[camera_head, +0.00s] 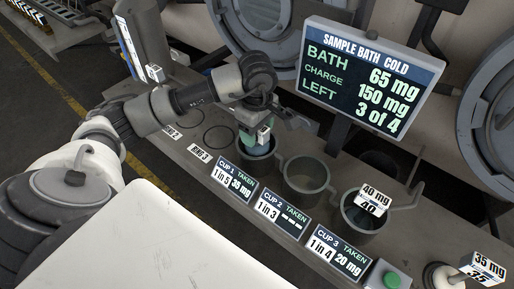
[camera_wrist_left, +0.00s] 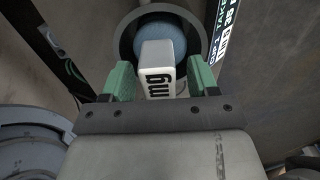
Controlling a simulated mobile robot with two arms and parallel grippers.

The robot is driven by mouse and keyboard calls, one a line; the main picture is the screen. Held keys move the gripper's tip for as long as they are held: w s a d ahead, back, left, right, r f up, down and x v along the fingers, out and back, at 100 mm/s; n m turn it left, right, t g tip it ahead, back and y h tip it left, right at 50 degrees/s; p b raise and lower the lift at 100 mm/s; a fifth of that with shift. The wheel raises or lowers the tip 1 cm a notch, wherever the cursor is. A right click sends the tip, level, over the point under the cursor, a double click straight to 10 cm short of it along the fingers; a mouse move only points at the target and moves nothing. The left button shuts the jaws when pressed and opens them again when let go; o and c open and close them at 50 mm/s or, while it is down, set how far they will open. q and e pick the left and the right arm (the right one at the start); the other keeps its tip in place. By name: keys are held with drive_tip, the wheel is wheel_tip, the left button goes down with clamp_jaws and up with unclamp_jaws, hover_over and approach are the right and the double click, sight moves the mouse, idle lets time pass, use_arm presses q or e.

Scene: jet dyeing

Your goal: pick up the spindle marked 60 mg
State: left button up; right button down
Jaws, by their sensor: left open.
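My left gripper (camera_head: 258,142) is over the left cup (camera_head: 246,166), pointing down, its fingers apart. In the left wrist view its green fingers (camera_wrist_left: 160,80) stand on either side of a white spindle tag (camera_wrist_left: 157,65). Only "mg" reads on this tag; its number is hidden, so I cannot tell whether it is the 60 mg spindle. A blue round surface (camera_wrist_left: 168,35) shows beyond the tag, inside the dark cup rim. No tag that I can read says 60 mg. My right gripper is not in view.
A 40 mg spindle (camera_head: 373,199) stands in the right cup (camera_head: 361,228); the middle cup (camera_head: 305,178) looks empty. A 35 mg spindle (camera_head: 482,268) is at far right. The display (camera_head: 364,80) reads bath 65 mg, charge 150 mg, left 3 of 4.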

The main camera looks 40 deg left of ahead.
use_arm(q)
clamp_jaws()
drive_tip(key=shift+r, duration=0.1)
idle(0.3)
